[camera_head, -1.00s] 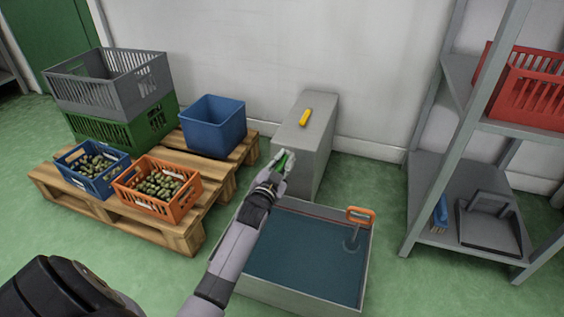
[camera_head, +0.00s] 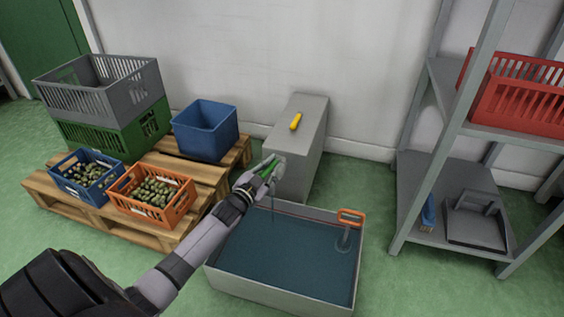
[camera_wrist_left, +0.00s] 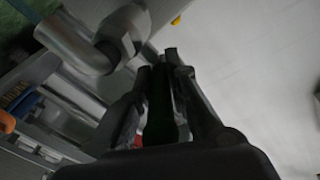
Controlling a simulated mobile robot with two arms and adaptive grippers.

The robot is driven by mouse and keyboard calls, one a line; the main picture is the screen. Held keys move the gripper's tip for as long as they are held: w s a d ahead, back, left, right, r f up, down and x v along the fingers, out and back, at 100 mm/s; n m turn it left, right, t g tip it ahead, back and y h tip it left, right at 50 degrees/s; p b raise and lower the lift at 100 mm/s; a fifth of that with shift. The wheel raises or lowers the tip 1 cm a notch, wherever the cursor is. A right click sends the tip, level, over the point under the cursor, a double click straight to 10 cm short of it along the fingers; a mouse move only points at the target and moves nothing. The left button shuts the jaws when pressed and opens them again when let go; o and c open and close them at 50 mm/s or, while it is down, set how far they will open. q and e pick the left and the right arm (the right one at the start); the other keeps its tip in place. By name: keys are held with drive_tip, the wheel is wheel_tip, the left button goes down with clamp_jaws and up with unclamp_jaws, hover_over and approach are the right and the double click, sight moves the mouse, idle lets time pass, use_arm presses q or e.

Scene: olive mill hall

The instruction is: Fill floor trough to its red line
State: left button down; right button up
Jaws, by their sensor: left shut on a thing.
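The floor trough (camera_head: 235,292) is a grey open tank on the green floor, holding dark blue water (camera_head: 285,262). My left gripper (camera_head: 268,168) is shut on a green lever (camera_head: 266,173) in front of the grey block, above the trough's back left corner. The lever looks dark green between the fingers in the left wrist view (camera_wrist_left: 160,115), beside a metal pipe (camera_wrist_left: 75,45). A thin stream (camera_head: 273,207) falls below the gripper. My right gripper is not in view.
A yellow handle (camera_head: 296,121) lies on the grey block (camera_head: 300,145). A pallet (camera_head: 190,225) at left bears several crates, two with olives. A grey shelf (camera_head: 450,200) at right holds a red crate (camera_head: 515,95) and a dustpan (camera_head: 475,225). Floor between trough and shelf is clear.

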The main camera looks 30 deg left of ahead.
use_arm(q)
drive_tip(key=shift+a+r+m+h, duration=0.1)
drive_tip(key=shift+a+m+h, duration=0.1)
drive_tip(key=shift+m+h, duration=0.55)
drive_tip(key=shift+a+m+h+b, duration=0.2)
drive_tip(key=shift+m+h+b, duration=0.35)
drive_tip(key=shift+h, duration=1)
drive_tip(key=c, duration=1.6)
unclamp_jaws()
drive_tip(key=shift+w, duration=0.1)
drive_tip(key=shift+o, duration=0.2)
drive_tip(key=shift+s+a+f, duration=0.15)
drive_tip(key=shift+s+f, duration=0.05)
drive_tip(key=shift+s, duration=0.3)
drive_tip(key=s+a, duration=0.2)
drive_tip(key=s, duration=0.9)
drive_tip(key=shift+r, duration=0.1)
